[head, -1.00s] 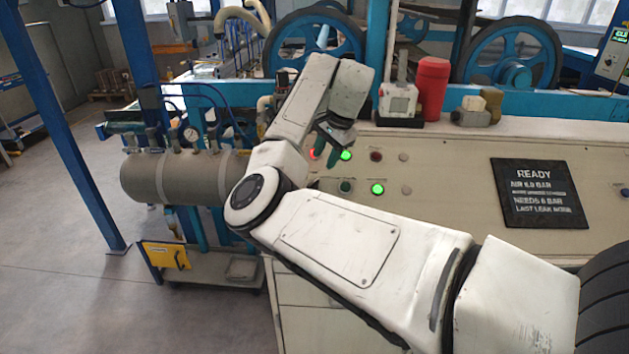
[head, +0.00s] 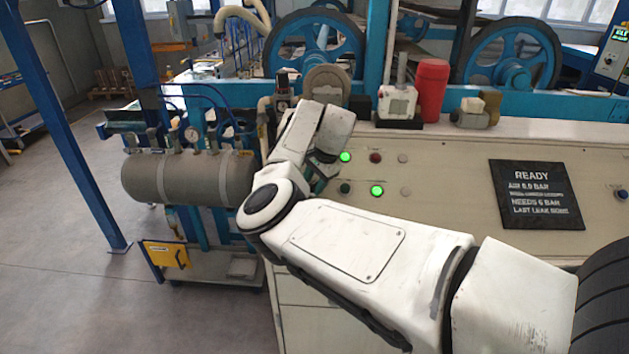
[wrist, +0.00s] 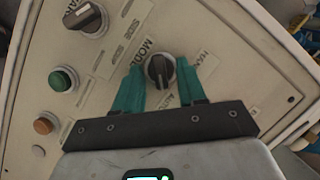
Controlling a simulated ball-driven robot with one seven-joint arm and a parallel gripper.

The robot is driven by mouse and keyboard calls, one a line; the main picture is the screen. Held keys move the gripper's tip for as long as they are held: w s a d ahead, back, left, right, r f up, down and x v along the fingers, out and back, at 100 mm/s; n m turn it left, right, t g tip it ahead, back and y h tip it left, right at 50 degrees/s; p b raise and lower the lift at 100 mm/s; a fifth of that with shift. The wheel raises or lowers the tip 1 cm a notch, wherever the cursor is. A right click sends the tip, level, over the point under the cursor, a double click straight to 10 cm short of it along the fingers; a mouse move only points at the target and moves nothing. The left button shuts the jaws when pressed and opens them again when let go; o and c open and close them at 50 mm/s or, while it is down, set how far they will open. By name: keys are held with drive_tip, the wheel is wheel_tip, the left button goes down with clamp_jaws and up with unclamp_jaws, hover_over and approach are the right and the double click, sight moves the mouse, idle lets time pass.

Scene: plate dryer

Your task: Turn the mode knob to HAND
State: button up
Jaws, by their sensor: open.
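The mode knob (wrist: 160,70) is a round black selector with a raised grip bar, on the cream panel in the wrist view. Lettering reading MODE, HAND and AUTO is printed around it. The bar stands roughly upright in the picture; I cannot tell which label it points to. My gripper (wrist: 159,66) is open, with one teal finger on each side of the knob. Whether the fingers touch it is unclear. In the head view my gripper (head: 320,178) is mostly behind my own arm at the panel, and the knob is hidden there.
Another black selector (wrist: 85,17), a green button (wrist: 62,79) and an orange button (wrist: 45,122) lie to the left in the wrist view. The head view shows lit green lamps (head: 377,191), a READY display (head: 536,194) and a grey tank (head: 188,178).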

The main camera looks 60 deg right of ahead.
clamp_jaws()
idle(0.3)
